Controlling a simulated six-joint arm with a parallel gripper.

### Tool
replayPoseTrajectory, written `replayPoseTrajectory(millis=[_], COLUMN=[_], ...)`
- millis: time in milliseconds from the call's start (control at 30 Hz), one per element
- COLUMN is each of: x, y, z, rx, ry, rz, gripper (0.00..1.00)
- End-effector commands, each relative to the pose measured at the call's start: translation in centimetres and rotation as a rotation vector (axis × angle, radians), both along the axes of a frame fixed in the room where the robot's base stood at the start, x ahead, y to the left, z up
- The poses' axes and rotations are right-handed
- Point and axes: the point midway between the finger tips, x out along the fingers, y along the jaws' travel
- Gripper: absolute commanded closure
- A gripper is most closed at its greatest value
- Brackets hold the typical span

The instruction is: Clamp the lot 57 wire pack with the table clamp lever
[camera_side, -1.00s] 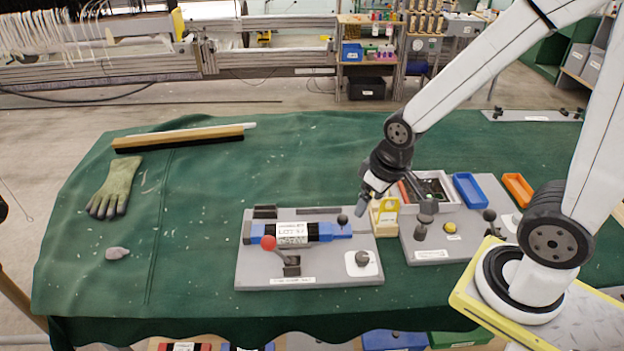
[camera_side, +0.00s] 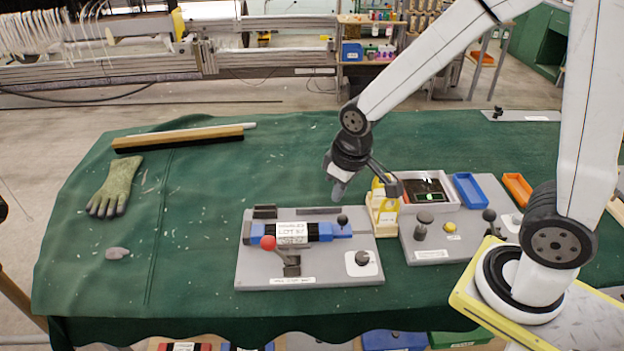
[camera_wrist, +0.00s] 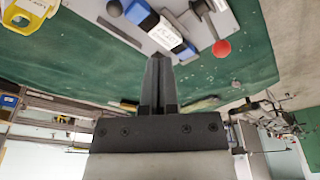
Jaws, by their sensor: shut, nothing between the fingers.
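In the wrist view the labelled pack (camera_wrist: 166,33) and the red knob (camera_wrist: 221,48) show near the top. My gripper (camera_side: 338,192) is shut and empty, above and behind the right end of the plate, apart from lever and pack. Its closed fingers also show in the wrist view (camera_wrist: 158,62).
A glove (camera_side: 115,187) and a wooden-backed brush (camera_side: 180,138) lie left.

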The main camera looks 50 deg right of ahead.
Motion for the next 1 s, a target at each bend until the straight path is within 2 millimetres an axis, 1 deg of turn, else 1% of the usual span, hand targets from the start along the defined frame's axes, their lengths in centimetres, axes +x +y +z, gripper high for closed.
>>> replayPoseTrajectory(millis=[33, 100, 267, 500, 800, 1000], x=[1.0, 2.3, 5.0, 8.6, 12.1, 13.4], y=[0.7, 1.5, 3.7, 7.3, 12.3, 14.7], z=[0.0, 0.0, -0.1, -0.5, -1.4, -1.9], rx=[-0.004, -0.009, -0.024, -0.047, -0.08, -0.097], ry=[0.008, 0.018, 0.041, 0.076, 0.116, 0.135], rz=[0.025, 0.057, 0.132, 0.24, 0.372, 0.432], gripper=[1.0, 1.0, 1.0, 1.0, 1.0, 1.0])
